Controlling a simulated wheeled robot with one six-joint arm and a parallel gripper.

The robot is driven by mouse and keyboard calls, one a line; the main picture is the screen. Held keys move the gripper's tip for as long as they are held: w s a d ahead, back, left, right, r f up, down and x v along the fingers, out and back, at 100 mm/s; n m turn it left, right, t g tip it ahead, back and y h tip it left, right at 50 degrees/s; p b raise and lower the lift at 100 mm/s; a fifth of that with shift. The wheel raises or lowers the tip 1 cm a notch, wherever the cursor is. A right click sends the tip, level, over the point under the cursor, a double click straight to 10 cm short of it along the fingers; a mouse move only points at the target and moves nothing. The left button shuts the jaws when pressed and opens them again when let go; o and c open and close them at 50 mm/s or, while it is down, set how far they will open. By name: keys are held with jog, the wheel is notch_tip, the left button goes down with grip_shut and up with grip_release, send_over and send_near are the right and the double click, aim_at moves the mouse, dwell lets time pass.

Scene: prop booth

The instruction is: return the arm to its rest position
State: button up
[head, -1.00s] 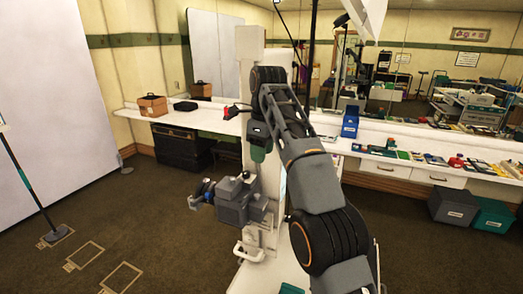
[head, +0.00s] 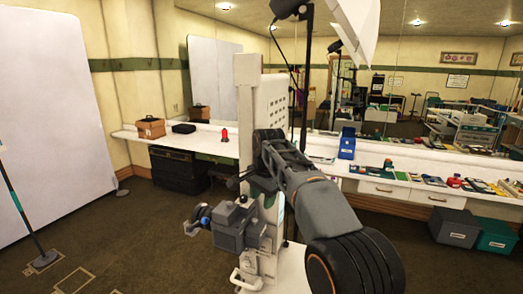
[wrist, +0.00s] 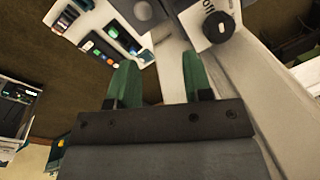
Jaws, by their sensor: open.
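My gripper (wrist: 158,72) shows in the wrist view as two green fingers spread wide apart. Nothing is between them. Beyond the fingers is a pale panel with a dark round knob (wrist: 218,26).
A long white counter (head: 215,148) runs along the mirrored wall. It carries a brown box (head: 151,128), a red item (head: 225,135), a blue holder (head: 347,145) and several small items. Grey (head: 455,228) and teal (head: 497,237) bins stand right. Open floor lies left.

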jog(key=s+d+f+n+t+b, duration=0.1)
jog(key=s+d+f+n, duration=0.2)
jog(key=s, duration=0.6)
jog(key=s+d+f+n+t+b, duration=0.1)
jog(key=s+d+f+n, duration=0.1)
jog(key=s+d+f, duration=0.4)
jog(key=s+d+f+n+t+h+b, duration=0.1)
jog(key=s+d+f+n+b, duration=0.1)
jog(key=s+d, duration=0.5)
jog(key=shift+s+d+f+n, duration=0.25)
jog(key=shift+s+f+n, duration=0.8)
jog(key=shift+s, duration=1.35)
